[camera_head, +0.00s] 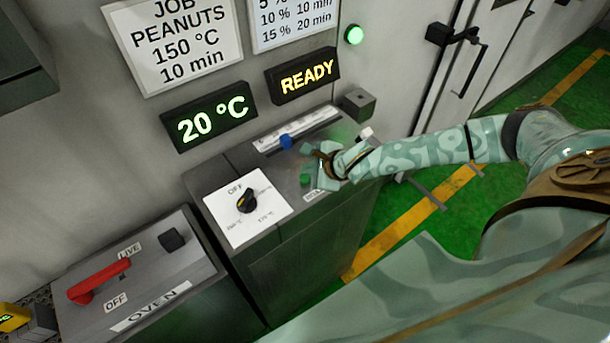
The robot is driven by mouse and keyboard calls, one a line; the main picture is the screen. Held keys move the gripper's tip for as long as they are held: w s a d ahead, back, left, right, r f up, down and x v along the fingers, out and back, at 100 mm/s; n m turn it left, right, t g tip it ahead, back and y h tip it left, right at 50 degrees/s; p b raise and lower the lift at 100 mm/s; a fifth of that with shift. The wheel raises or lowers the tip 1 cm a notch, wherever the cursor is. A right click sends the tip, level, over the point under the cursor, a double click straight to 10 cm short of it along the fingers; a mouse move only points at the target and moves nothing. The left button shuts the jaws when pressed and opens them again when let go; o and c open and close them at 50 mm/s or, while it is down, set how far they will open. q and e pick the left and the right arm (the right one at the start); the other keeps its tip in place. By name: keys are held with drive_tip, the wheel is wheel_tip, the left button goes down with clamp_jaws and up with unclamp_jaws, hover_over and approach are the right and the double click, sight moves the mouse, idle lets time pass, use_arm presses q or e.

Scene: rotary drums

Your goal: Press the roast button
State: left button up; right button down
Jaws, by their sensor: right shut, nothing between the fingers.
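A green button (305,180) sits on the grey control console, with a partly hidden label (312,195) just in front of it. I take it as the roast button, though I cannot read the label fully. My right gripper (312,165) is over the console at the button, its fingers shut and empty. The gripper partly covers the button, and I cannot tell whether it touches it. My left gripper is not in view.
The console (240,160) also has a black knob (247,200) on a white dial plate and a blue slider knob (286,141). Displays read "20 °C" (213,117) and "READY" (306,77). A green lamp (354,34) is lit. A red lever (98,282) is on the oven panel at left.

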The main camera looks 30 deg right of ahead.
sight(309, 179)
drive_tip(key=shift+f, duration=0.1)
idle(0.4)
drive_tip(key=shift+f, duration=0.35)
drive_tip(key=shift+f, duration=0.5)
idle(0.8)
drive_tip(key=shift+r+p, duration=0.95)
drive_tip(key=shift+p, duration=0.25)
wheel_tip(309, 179, up, 5)
drive_tip(key=p, duration=0.6)
drive_tip(key=shift+r, duration=0.1)
